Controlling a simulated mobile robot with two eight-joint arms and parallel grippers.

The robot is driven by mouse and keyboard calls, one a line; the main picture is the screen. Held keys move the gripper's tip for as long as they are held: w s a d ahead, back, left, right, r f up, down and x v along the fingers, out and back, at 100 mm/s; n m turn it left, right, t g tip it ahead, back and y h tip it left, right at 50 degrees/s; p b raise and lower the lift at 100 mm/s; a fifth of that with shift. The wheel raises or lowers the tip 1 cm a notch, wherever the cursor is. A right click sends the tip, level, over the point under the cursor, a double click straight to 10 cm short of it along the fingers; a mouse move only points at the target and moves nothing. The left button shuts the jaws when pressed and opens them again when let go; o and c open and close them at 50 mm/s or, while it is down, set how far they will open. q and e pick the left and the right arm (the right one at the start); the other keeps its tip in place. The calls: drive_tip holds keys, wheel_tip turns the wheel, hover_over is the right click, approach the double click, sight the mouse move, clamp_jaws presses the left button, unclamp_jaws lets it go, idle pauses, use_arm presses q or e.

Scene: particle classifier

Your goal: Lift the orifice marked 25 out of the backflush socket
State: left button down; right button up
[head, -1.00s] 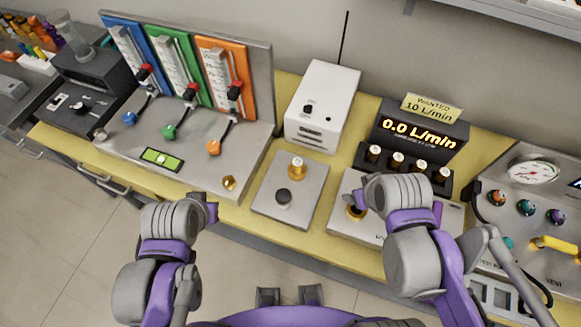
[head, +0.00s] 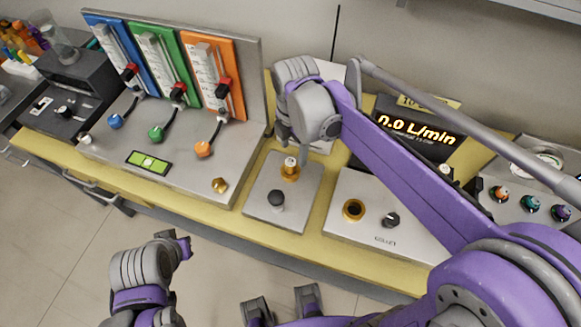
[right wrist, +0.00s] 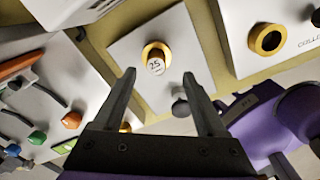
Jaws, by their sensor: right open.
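The orifice marked 25 (right wrist: 156,63) stands in the gold ring of the backflush socket (right wrist: 163,47), on a small grey plate. In the head view the white top of the orifice (head: 290,162) shows above the gold socket (head: 289,174). My right gripper (right wrist: 159,75) is open and empty, and its two fingers point toward the orifice from either side in the wrist picture. In the head view my right gripper (head: 292,146) hangs just behind and above the orifice. My left gripper (head: 184,246) is low at the left, away from the bench; its jaw opening is unclear.
A dark knob (head: 276,199) stands on the same plate, close to the socket. A white box behind is mostly hidden by my right arm. The collet plate (head: 345,231) with an empty gold ring (head: 353,209) is to the right. The flowmeter panel (head: 250,80) rises at the left.

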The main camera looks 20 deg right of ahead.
sight(291, 162)
drive_tip(key=f, duration=0.6)
drive_tip(key=shift+w+a+f, duration=0.25)
drive_tip(key=shift+a+f, duration=0.05)
clamp_jaws()
